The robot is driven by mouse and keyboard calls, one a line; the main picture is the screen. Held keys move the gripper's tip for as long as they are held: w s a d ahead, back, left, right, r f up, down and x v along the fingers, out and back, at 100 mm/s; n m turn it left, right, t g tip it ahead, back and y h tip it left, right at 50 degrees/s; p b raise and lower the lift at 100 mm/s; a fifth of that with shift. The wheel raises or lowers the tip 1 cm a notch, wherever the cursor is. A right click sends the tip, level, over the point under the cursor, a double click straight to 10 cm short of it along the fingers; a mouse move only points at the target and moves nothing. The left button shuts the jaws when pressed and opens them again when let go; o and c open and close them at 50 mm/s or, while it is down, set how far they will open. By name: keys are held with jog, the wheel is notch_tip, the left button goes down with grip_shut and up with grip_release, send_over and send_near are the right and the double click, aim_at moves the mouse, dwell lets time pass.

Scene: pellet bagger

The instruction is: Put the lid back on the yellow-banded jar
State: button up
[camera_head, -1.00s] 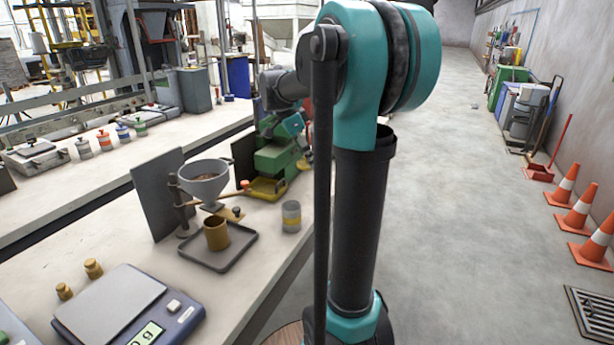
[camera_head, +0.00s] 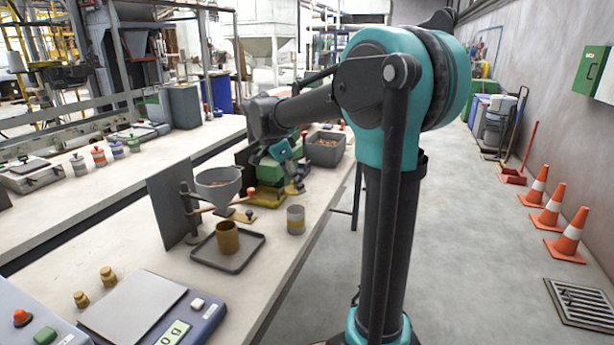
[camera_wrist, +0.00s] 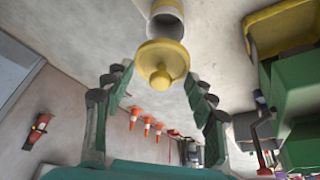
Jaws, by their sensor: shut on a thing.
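The yellow-banded jar (camera_head: 296,221) stands upright on the bench, right of the dark tray. Its grey body and yellow band also show at the top of the wrist view (camera_wrist: 166,22). The yellow lid (camera_wrist: 162,62), round with a knob, is between my gripper's fingers (camera_wrist: 160,85), its knob facing the wrist camera. The lid partly overlaps the jar in that view and is off it. In the head view my gripper (camera_head: 290,165) is above and behind the jar, pointing down; its fingertips are too small to make out there.
A dark tray (camera_head: 228,262) with a brown cup (camera_head: 228,238) stands left of the jar, under a funnel (camera_head: 218,185). A green machine (camera_head: 268,172) is behind. A scale (camera_head: 140,305) is in front. The bench's right edge is close to the jar.

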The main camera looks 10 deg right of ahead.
notch_tip(320, 180, down, 6)
dwell(0.6)
jog(key=shift+f, duration=0.3)
dwell(1.8)
jog(key=o, duration=0.9)
jog(key=shift+o, duration=0.3)
jog(key=o, duration=0.4)
jog(key=shift+r, duration=3.55)
